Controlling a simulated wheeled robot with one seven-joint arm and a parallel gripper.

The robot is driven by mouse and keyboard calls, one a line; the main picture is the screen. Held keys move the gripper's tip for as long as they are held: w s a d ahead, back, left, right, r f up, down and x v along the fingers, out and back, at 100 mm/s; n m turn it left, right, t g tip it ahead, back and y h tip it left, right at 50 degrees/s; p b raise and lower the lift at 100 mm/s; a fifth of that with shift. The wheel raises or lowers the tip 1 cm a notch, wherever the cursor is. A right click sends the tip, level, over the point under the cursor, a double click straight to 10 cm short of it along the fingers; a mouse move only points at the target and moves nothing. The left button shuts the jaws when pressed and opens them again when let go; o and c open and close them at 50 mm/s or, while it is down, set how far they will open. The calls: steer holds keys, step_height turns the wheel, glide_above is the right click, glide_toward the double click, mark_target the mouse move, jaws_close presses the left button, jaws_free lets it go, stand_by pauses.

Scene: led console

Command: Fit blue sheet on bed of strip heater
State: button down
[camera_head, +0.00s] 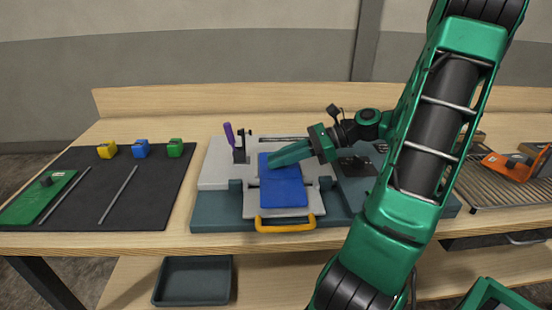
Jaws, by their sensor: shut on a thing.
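The blue sheet (284,193) lies over the light grey bed of the strip heater (252,207), lengthwise toward the yellow handle (285,224) at its front. My gripper (272,163) reaches in from the right, low over the sheet's far part. It is shut on the blue sheet. The green fingers cover part of the sheet's far right edge, so the grip itself is partly hidden. From this view I cannot tell whether the sheet rests flat on the bed or is held just above it.
A purple-handled clamp (234,142) stands at the heater's back left. A dark mat (95,190) at left holds a green sheet (38,197), two rods and yellow, blue and green blocks. A wire rack (500,188) with an orange tool (508,166) is at right.

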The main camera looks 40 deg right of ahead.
steer(key=shift+f, duration=0.5)
stand_by(0.5)
steer(key=c, duration=1.5)
jaws_free()
steer(key=shift+c, duration=0.2)
steer(key=v, duration=1)
steer(key=shift+d, duration=0.15)
steer(key=shift+s+d+r, duration=0.1)
steer(key=shift+s+d, duration=0.05)
